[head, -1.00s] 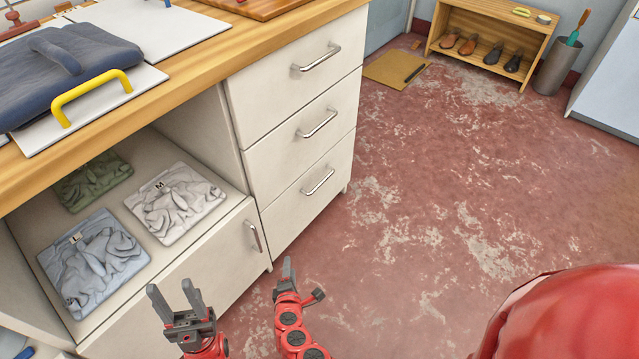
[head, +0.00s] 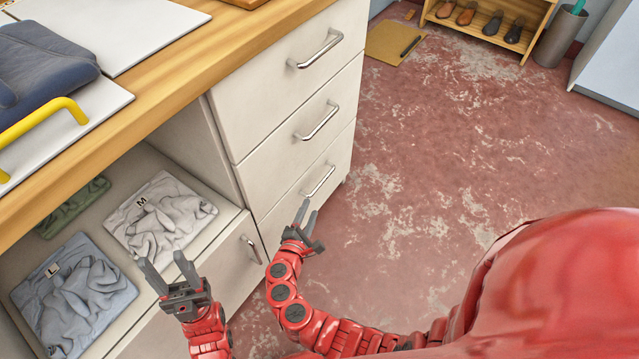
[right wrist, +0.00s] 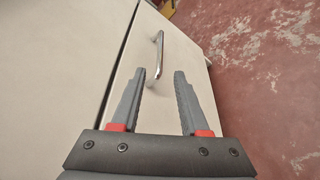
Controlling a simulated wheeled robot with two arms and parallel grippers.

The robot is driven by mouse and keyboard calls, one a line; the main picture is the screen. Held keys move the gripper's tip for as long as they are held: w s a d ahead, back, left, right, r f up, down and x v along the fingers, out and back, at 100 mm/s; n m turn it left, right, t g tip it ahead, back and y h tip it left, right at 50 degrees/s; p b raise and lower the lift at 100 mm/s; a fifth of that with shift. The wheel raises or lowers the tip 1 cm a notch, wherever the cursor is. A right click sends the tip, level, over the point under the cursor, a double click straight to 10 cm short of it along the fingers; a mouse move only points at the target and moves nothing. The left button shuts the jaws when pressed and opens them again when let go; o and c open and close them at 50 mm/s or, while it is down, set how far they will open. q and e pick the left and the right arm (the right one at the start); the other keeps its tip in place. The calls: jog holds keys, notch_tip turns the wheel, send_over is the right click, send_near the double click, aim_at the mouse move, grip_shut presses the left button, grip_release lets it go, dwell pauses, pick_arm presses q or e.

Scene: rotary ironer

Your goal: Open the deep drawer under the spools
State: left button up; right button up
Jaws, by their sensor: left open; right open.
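A white cabinet has a stack of three shut drawers: top (head: 260,85), middle (head: 270,145) and bottom (head: 285,205), each with a metal bar handle. The bottom drawer's handle (head: 321,181) is just beyond my right gripper (head: 306,212), which is open and empty. In the right wrist view, a bar handle (right wrist: 158,52) on a pale front lies ahead of the right fingertips (right wrist: 160,75), not visibly touched. My left gripper (head: 161,259) is open and empty, in front of the lower cabinet. No spools are in view.
Left of the drawers, an open shelf holds folded garments (head: 160,215) above a shut front with a handle (head: 251,249). The wooden worktop (head: 170,70) carries a dark padded thing with a yellow handle (head: 45,125).

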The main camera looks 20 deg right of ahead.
aim_at(320, 184)
jog(key=b+x, duration=0.2)
jog(key=x, duration=0.9)
jog(key=shift+f, duration=0.1)
jog(key=shift+w+d+b, duration=0.35)
jog(key=shift+w, duration=0.15)
grip_shut()
jog(key=shift+f, duration=0.1)
dwell(0.4)
